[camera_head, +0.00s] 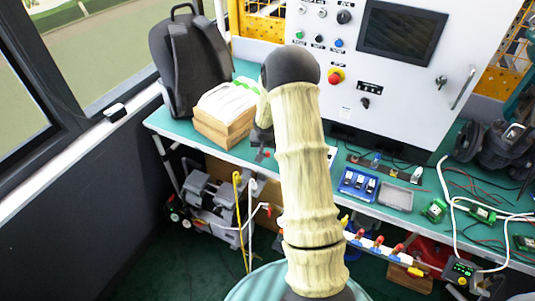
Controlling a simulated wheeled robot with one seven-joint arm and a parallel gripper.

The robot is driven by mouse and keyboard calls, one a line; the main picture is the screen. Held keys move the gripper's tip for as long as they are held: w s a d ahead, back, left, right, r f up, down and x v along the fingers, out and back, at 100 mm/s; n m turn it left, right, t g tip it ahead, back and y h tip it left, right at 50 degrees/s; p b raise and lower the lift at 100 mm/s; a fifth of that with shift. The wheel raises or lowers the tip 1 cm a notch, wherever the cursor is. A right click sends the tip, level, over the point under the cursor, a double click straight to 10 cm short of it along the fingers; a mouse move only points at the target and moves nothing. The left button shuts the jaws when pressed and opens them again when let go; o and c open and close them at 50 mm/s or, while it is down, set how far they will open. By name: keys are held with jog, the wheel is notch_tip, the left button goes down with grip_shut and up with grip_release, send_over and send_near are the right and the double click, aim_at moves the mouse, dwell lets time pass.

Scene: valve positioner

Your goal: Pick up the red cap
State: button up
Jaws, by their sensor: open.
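My pale, sleeve-covered arm rises through the middle of the head view and bends at a dark elbow. The part beyond the elbow is mostly hidden behind the upper arm. My gripper (261,148) shows only partly, as a small dark shape to the left of the arm, low over the green bench. It is open. A small red spot (267,153) shows beside it, too small to identify surely as the red cap. Small red pieces (397,249) also sit on a white rail below the bench's front edge. I cannot tell whether my gripper touches anything.
The green bench (180,124) carries a black backpack (190,60), a box of papers (225,112), a blue tray (358,184) and several green terminal pieces with cables. A white control panel (395,85) with a red emergency button (336,75) stands behind. A grey machine (212,196) is underneath.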

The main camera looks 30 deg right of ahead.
aim_at(268, 152)
jog(key=x, duration=0.3)
jog(key=shift+w+f, duration=0.15)
jog(key=shift+c, duration=0.2)
grip_shut()
